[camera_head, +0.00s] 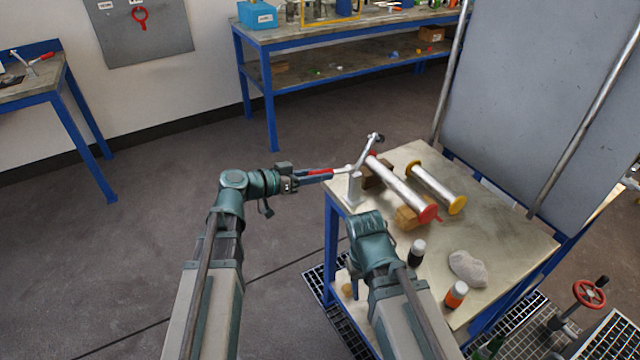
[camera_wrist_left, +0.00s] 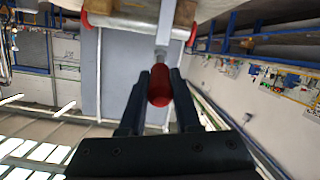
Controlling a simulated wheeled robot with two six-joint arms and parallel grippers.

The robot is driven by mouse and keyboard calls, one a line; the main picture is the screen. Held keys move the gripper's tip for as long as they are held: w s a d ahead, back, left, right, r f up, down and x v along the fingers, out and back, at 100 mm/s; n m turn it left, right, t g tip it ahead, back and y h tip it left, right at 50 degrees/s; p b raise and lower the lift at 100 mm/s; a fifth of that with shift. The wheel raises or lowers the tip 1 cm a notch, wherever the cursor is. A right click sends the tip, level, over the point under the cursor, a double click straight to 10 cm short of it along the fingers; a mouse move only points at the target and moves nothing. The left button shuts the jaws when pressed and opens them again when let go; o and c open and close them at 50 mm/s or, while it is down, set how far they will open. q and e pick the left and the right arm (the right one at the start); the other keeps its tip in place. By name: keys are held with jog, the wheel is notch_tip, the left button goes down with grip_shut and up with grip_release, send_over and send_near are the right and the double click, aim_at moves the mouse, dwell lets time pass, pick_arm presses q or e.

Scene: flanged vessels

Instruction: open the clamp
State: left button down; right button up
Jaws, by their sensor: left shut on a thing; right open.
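My left gripper (camera_head: 318,177) is shut on the red handle; the left wrist view shows the handle (camera_wrist_left: 160,86) between both fingers. My right gripper (camera_head: 356,286) hangs low beside the bench's left side, mostly hidden by its own wrist; its fingers are hard to see.
A red-flanged vessel (camera_head: 402,188) lies on wooden blocks (camera_head: 409,217) right of the clamp. A yellow-flanged vessel (camera_head: 436,188) lies beside it. A dark bottle (camera_head: 417,252), an orange bottle (camera_head: 456,294) and a grey lump (camera_head: 467,268) occupy the near side. Floor left of the bench is clear.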

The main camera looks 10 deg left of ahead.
pick_arm(q)
jog(key=shift+s+f+t+h+b, duration=0.1)
jog(key=shift+f+t+h+b, duration=0.3)
jog(key=shift+b, duration=0.55)
pick_arm(e)
jog(key=shift+f, duration=1.35)
pick_arm(q)
jog(key=shift+f, duration=0.1)
jog(key=c, duration=0.6)
grip_release()
jog(key=p+v, duration=0.2)
jog(key=v, duration=1.1)
jog(key=shift+a, duration=0.4)
pick_arm(e)
notch_tip(320, 180, up, 2)
jog(key=shift+r, duration=0.1)
pick_arm(q)
jog(key=shift+s, duration=0.1)
